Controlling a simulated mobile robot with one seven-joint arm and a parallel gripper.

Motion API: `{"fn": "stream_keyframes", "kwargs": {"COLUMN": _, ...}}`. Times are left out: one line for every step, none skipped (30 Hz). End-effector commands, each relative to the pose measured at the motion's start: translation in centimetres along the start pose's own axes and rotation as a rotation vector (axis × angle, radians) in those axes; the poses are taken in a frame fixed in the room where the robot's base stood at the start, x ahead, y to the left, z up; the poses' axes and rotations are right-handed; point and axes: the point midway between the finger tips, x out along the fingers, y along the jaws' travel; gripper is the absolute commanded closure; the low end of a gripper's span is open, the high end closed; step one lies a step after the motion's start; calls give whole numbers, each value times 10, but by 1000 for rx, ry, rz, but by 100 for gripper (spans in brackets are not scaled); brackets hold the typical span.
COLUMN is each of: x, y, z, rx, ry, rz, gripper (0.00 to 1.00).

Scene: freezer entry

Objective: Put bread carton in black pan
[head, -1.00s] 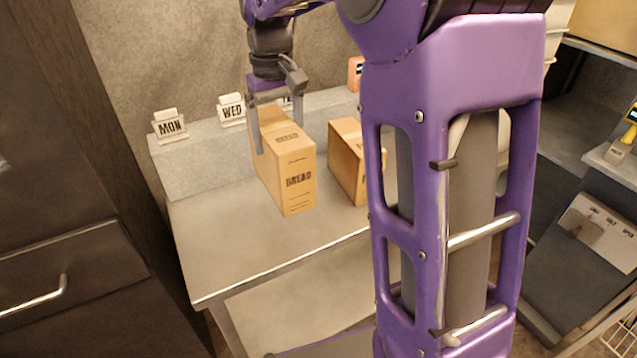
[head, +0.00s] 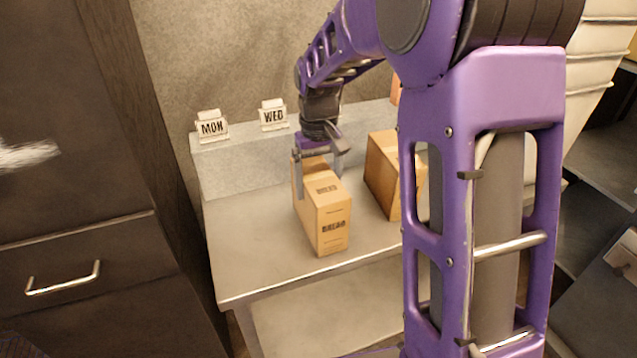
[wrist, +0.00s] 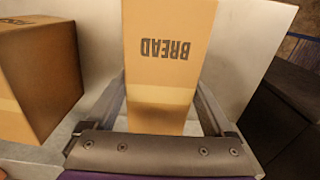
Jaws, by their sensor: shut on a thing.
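The bread carton (head: 326,215) is a tan upright box with "BREAD" printed on it, at the metal table in the head view. My gripper (head: 318,178) is shut on the carton from above, a finger against each side. In the wrist view the carton (wrist: 168,60) stands between the two fingers of my gripper (wrist: 165,105). I cannot tell whether its base touches the table. No black pan shows in either view.
A second tan carton (head: 388,172) stands to the right, partly behind my arm. The table (head: 255,265) is bare at the front left. "MON" (head: 212,128) and "WED" (head: 274,116) signs stand on the back ledge. Dark drawers (head: 80,260) are at the left.

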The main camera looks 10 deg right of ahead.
Motion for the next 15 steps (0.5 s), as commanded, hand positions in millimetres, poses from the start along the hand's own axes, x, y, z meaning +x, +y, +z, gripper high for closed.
{"fn": "stream_keyframes", "kwargs": {"x": -2, "y": 0, "z": -1, "rx": 0, "ry": 3, "rz": 0, "gripper": 100}}
{"fn": "stream_keyframes", "kwargs": {"x": -2, "y": 0, "z": -1, "rx": 0, "ry": 3, "rz": 0, "gripper": 100}}
{"fn": "stream_keyframes", "kwargs": {"x": -2, "y": 0, "z": -1, "rx": 0, "ry": 3, "rz": 0, "gripper": 100}}
{"fn": "stream_keyframes", "kwargs": {"x": -2, "y": 0, "z": -1, "rx": 0, "ry": 3, "rz": 0, "gripper": 100}}
{"fn": "stream_keyframes", "kwargs": {"x": -1, "y": 0, "z": -1, "rx": 0, "ry": 3, "rz": 0, "gripper": 100}}
{"fn": "stream_keyframes", "kwargs": {"x": 0, "y": 0, "z": -1, "rx": 0, "ry": 3, "rz": 0, "gripper": 100}}
{"fn": "stream_keyframes", "kwargs": {"x": 1, "y": 0, "z": -1, "rx": 0, "ry": 3, "rz": 0, "gripper": 100}}
{"fn": "stream_keyframes", "kwargs": {"x": 2, "y": 0, "z": -1, "rx": 0, "ry": 3, "rz": 0, "gripper": 100}}
{"fn": "stream_keyframes", "kwargs": {"x": 3, "y": 0, "z": 0, "rx": 0, "ry": 0, "rz": 0, "gripper": 9}}
{"fn": "stream_keyframes", "kwargs": {"x": 2, "y": 0, "z": 0, "rx": 0, "ry": 0, "rz": 0, "gripper": 4}}
{"fn": "stream_keyframes", "kwargs": {"x": 2, "y": 0, "z": 0, "rx": 0, "ry": 0, "rz": 0, "gripper": 0}}
{"fn": "stream_keyframes", "kwargs": {"x": 2, "y": 0, "z": 0, "rx": 0, "ry": 0, "rz": 0, "gripper": 0}}
{"fn": "stream_keyframes", "kwargs": {"x": 2, "y": 0, "z": 0, "rx": 0, "ry": -1, "rz": 0, "gripper": 0}}
{"fn": "stream_keyframes", "kwargs": {"x": 2, "y": 0, "z": 0, "rx": 0, "ry": 0, "rz": 0, "gripper": 0}}
{"fn": "stream_keyframes", "kwargs": {"x": 2, "y": 0, "z": 0, "rx": 0, "ry": 0, "rz": 0, "gripper": 0}}
